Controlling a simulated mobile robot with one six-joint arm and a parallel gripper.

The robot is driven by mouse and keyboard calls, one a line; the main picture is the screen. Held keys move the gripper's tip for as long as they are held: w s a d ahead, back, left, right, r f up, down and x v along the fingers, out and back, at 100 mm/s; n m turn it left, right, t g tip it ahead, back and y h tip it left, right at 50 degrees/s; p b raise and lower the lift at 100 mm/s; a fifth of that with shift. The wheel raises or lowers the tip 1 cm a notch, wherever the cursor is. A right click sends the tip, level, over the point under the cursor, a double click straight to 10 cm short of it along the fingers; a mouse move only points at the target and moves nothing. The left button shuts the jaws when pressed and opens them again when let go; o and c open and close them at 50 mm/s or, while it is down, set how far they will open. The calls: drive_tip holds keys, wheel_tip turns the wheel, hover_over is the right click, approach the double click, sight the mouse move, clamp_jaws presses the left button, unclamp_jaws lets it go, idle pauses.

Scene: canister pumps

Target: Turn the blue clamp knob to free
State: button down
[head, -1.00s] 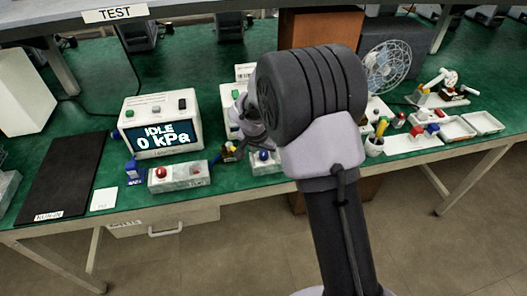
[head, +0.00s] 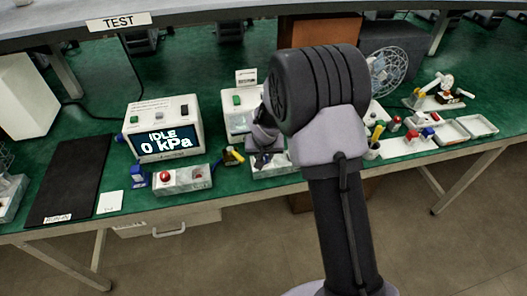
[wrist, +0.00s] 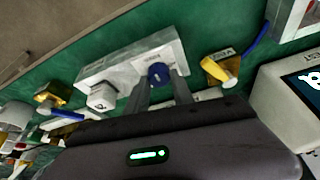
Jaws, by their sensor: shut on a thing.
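The blue clamp knob (wrist: 158,74) sits on a pale grey block (wrist: 128,66) in the wrist view. My gripper (wrist: 160,84) has one finger on each side of the knob and is shut on it. In the head view my gripper (head: 262,158) reaches down to the same grey block (head: 288,166) near the table's front edge. The knob is mostly hidden there by the fingers. The wrist view does not clearly show which setting the knob points at.
A grey box with a red button (head: 182,179) and a pump unit reading "IDLE 0 kPa" (head: 164,128) stand to the left in the head view.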

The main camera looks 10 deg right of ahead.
drive_tip(key=c, duration=1.1)
unclamp_jaws()
drive_tip(key=shift+r, duration=0.1)
drive_tip(key=p+v, duration=0.5)
drive_tip(key=v, duration=1.2)
drive_tip(key=shift+s, duration=0.1)
